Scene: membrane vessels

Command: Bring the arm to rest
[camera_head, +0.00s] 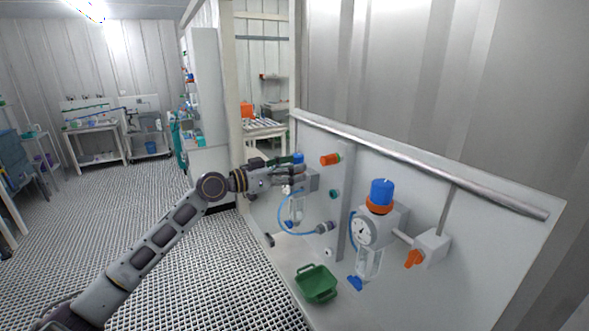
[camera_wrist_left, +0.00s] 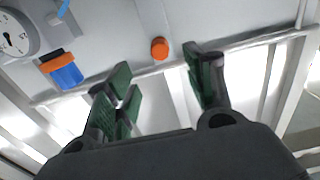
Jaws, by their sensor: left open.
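My left arm (camera_head: 160,240) reaches in from the lower left of the head view, stretched toward the white panel. My left gripper (camera_head: 300,172) is at its end, in front of the panel's left part, beside a blue-topped fitting (camera_head: 298,158). In the left wrist view the gripper (camera_wrist_left: 160,85) shows its green-padded fingers spread apart with nothing between them. Beyond the fingers are an orange round knob (camera_wrist_left: 159,48), a blue knob with an orange collar (camera_wrist_left: 63,70) and a dial gauge (camera_wrist_left: 14,36). My right gripper does not show.
The white panel (camera_head: 480,260) carries a regulator with a blue knob (camera_head: 382,192), an orange knob (camera_head: 331,159), an orange valve handle (camera_head: 414,258) and a blue hose (camera_head: 283,222). A green basket (camera_head: 316,284) sits low by the panel. Open grated floor (camera_head: 90,205) lies left.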

